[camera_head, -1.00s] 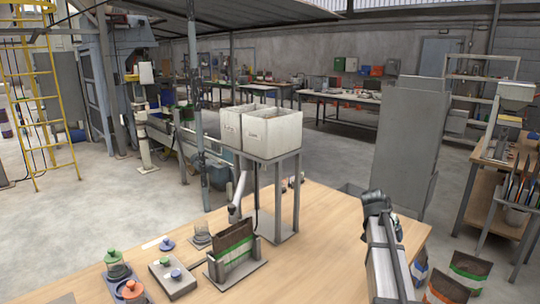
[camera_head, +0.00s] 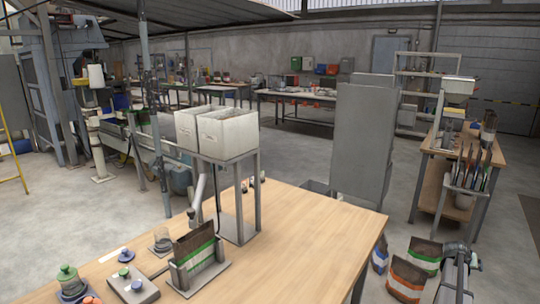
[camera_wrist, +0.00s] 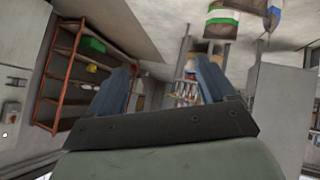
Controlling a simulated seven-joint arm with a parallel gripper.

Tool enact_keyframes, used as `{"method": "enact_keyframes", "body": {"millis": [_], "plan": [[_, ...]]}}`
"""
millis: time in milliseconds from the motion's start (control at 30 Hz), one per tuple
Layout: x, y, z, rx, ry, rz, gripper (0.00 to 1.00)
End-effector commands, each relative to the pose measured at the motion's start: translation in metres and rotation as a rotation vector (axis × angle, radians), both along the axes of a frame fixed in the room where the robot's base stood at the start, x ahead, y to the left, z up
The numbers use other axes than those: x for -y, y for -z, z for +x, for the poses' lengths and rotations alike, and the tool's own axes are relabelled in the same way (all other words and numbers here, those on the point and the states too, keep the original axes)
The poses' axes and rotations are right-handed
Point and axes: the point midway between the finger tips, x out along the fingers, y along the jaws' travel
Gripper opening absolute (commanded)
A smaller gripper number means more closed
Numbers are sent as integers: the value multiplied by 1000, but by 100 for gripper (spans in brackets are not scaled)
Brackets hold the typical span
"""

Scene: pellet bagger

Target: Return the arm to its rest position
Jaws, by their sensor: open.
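My gripper (camera_wrist: 162,82) shows in the wrist view with two blue-grey fingers spread apart and nothing between them. In the head view, part of my arm (camera_head: 456,278) shows at the lower right, off the right edge of the wooden bench (camera_head: 310,235) and beside the bags on the floor. I cannot make out the fingers there. The wrist view is tilted and shows an orange-framed shelf (camera_wrist: 62,85) to the left and bags (camera_wrist: 222,20) at the top.
A filled bag (camera_head: 195,245) stands in a holder on the bench, near a stand with white bins (camera_head: 228,133). Several bags (camera_head: 407,277) stand on the floor close to my arm. A grey cabinet (camera_head: 362,130) and a side table (camera_head: 462,150) stand behind. The bench's right part is clear.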

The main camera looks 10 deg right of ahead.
Motion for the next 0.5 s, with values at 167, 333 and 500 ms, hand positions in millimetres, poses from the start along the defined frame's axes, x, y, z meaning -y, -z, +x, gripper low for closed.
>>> {"method": "enact_keyframes", "body": {"millis": [167,333,500], "plan": [[41,26,-38,-18,10,-24,83],[57,58,-67,-43,6,-26,83],[43,94,-75,-67,-14,3,83]]}}
